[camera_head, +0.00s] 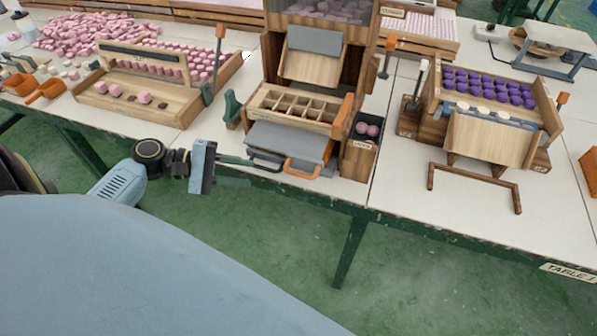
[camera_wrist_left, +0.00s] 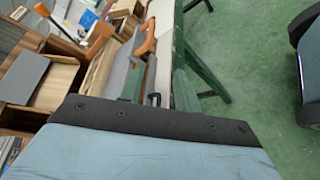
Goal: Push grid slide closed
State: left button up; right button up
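The middle wooden station holds a wooden grid (camera_head: 298,108) with several empty square compartments, sticking out at its front. Below it, grey slide plates (camera_head: 288,140) jut out over the table's front edge. They carry a black handle (camera_head: 266,164) and an orange handle (camera_head: 301,170). I cannot tell which plate belongs to the grid slide. My left gripper (camera_head: 250,173) is just left of the black handle, fingers apart and empty. The left wrist view shows the black handle (camera_wrist_left: 153,99) between the green fingers and the orange handle (camera_wrist_left: 147,38) beyond. My right gripper is out of view.
A green knob (camera_head: 232,108) stands left of the grid. A dark box with pink pieces (camera_head: 367,129) is at right. A wooden tray station (camera_head: 140,97) stands left, and another with purple pieces (camera_head: 489,88) stands right. Open floor lies in front.

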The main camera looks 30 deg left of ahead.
aim_at(292, 174)
pick_arm(q)
jog(key=shift+h, duration=0.4)
jog(key=x, duration=0.4)
jog(key=r+x, duration=0.1)
jog(key=x, duration=0.3)
jog(key=r+x, duration=0.1)
jog(key=x, duration=0.4)
jog(key=shift+w+d, duration=0.15)
jog(key=shift+d, duration=0.1)
grip_shut()
